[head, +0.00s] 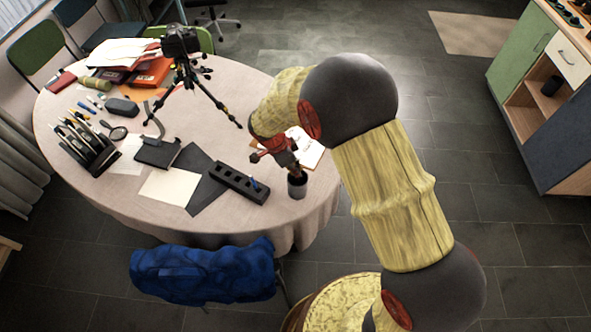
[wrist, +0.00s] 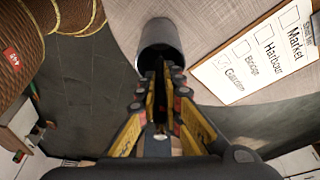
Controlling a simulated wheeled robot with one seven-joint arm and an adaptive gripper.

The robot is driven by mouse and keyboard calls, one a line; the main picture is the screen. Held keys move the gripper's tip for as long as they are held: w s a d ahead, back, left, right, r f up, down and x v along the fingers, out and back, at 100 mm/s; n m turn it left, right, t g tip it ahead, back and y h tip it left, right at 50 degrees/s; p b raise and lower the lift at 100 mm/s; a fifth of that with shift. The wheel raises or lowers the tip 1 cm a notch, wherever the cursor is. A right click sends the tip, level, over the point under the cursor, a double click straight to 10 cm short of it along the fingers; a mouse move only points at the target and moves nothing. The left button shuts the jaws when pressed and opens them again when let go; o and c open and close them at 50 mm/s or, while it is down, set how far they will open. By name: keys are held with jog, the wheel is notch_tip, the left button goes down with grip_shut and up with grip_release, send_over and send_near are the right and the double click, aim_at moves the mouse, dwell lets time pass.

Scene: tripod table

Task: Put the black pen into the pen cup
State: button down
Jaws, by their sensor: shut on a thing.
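The pen cup (head: 297,187) is a small dark cylinder at the right front edge of the table; in the wrist view its grey wall and open mouth (wrist: 160,36) show just beyond the fingertips. My gripper (head: 292,168) is over the cup, its fingers pointing down at the mouth. In the wrist view my gripper (wrist: 158,82) is shut on a thin dark thing, the black pen (wrist: 158,68), mostly hidden between the fingers. Its far end points toward the dark mouth; I cannot tell how far inside it is.
A black slotted holder (head: 238,183) lies left of the cup. A checklist sheet (wrist: 258,52) lies beside the cup. A camera tripod (head: 186,75) stands farther back. A blue cloth-covered thing (head: 205,272) is before the table (head: 130,207).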

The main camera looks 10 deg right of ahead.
jog(key=c, duration=1.9)
grip_release()
jog(key=v, duration=1.2)
